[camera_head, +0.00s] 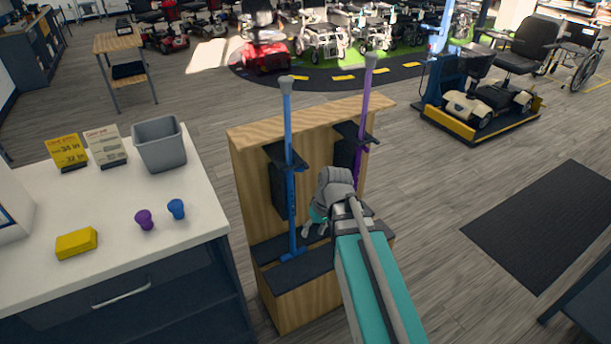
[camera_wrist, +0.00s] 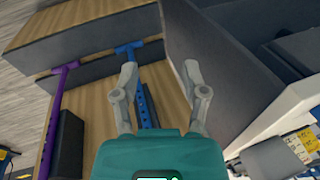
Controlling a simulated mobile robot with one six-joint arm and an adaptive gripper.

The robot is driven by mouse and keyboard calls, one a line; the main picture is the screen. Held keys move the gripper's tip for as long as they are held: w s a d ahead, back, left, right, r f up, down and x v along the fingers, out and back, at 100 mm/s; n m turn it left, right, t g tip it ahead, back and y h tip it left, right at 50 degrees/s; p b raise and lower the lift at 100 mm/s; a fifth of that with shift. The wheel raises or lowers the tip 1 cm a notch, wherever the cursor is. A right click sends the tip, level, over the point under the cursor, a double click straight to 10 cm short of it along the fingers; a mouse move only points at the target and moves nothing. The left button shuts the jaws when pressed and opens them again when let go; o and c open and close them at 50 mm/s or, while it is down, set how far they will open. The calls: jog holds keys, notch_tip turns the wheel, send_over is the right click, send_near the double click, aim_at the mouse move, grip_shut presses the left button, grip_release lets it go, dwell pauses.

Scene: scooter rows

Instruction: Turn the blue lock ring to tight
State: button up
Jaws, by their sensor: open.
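A blue cane (camera_head: 288,125) stands in a wooden stand (camera_head: 312,300), its grey tip up and its blue T-shaped end (camera_head: 293,255) low on the dark step. A purple cane (camera_head: 364,100) stands to its right. I cannot clearly make out the blue lock ring on the blue shaft. My gripper (camera_head: 316,226) is beside the lower part of the blue cane, on its right. In the wrist view my gripper (camera_wrist: 160,68) is open and empty; the blue shaft (camera_wrist: 142,92) shows beyond, between the fingers and nearer the left one. Contact is not visible.
Dark brackets (camera_head: 287,157) on the stand surround the shafts. On the white counter (camera_head: 110,205) at left are a grey bin (camera_head: 159,145), a yellow block (camera_head: 76,243), and small purple (camera_head: 145,219) and blue (camera_head: 176,209) pieces.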

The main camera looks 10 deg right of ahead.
jog(key=w+f+n+y+b, duration=0.3)
jog(key=w+y+b, duration=0.1)
jog(key=w, duration=0.3)
jog(key=n+t+y+b, duration=0.6)
jog(key=n+y+b, duration=0.2)
jog(key=y+b, duration=0.25)
send_near(301, 170)
jog(key=d, duration=0.4)
jog(key=shift+s+a+h, duration=0.15)
jog(key=shift+s+h, duration=0.1)
jog(key=shift+h, duration=0.2)
jog(key=shift+a, duration=0.1)
jog(key=x, duration=1.3)
jog(key=shift+w+a, duration=0.25)
jog(key=shift+a, duration=0.05)
